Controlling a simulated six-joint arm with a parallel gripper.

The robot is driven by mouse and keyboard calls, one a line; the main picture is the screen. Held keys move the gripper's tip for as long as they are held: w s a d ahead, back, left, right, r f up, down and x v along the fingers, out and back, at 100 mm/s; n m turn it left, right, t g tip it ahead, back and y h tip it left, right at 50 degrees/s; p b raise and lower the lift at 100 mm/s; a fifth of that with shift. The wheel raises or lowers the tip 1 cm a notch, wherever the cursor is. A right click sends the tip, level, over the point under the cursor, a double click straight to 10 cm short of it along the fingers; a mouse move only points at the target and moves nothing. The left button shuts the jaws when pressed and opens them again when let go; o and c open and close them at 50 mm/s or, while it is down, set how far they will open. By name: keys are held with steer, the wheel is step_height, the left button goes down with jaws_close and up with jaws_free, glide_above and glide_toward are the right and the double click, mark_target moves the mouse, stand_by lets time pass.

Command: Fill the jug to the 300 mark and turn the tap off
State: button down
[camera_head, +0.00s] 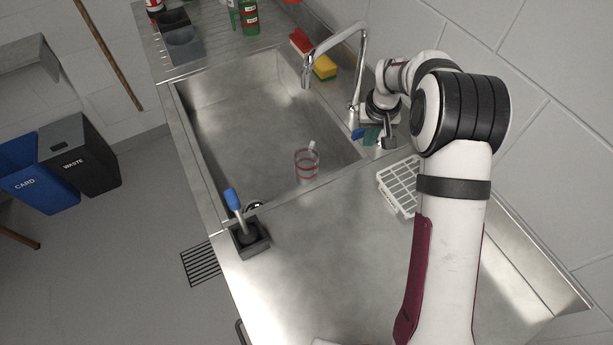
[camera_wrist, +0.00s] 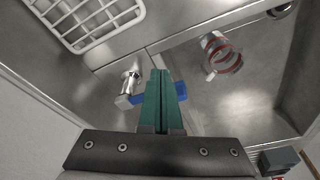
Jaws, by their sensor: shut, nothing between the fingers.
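The clear jug (camera_head: 306,168) with red bands stands in the sink, near its front right; it also shows in the wrist view (camera_wrist: 226,62). Its water level is too small to tell. The chrome tap (camera_head: 363,55) rises at the sink's wall side, with its spout end over the basin. I see no water stream. A blue lever (camera_head: 357,133) shows low by the tap; blue also shows either side of my fingers in the wrist view (camera_wrist: 181,90). My gripper (camera_wrist: 160,72) has green fingers, shut and empty, overlapping the blue part in view. Whether they touch it I cannot tell.
A white rack (camera_head: 399,186) lies on the counter right of the sink. A blue-handled brush (camera_head: 233,200) stands in a dark holder (camera_head: 251,240) at the front edge. A yellow sponge (camera_head: 325,67) and green bottles (camera_head: 249,17) are at the back. The sink floor is mostly clear.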

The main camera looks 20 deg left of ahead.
mark_target(362, 132)
steer(key=shift+w+a, duration=0.1)
steer(key=shift+w+a, duration=0.95)
steer(key=shift+a, duration=0.05)
steer(key=r, duration=0.4)
steer(key=shift+s+d+r, duration=0.25)
steer(key=shift+r, duration=0.05)
steer(key=w+a, duration=0.4)
steer(key=w, duration=0.1)
steer(key=shift+w+f, duration=0.1)
step_height(362, 132, down, 4)
steer(key=shift+f, duration=0.15)
stand_by(0.3)
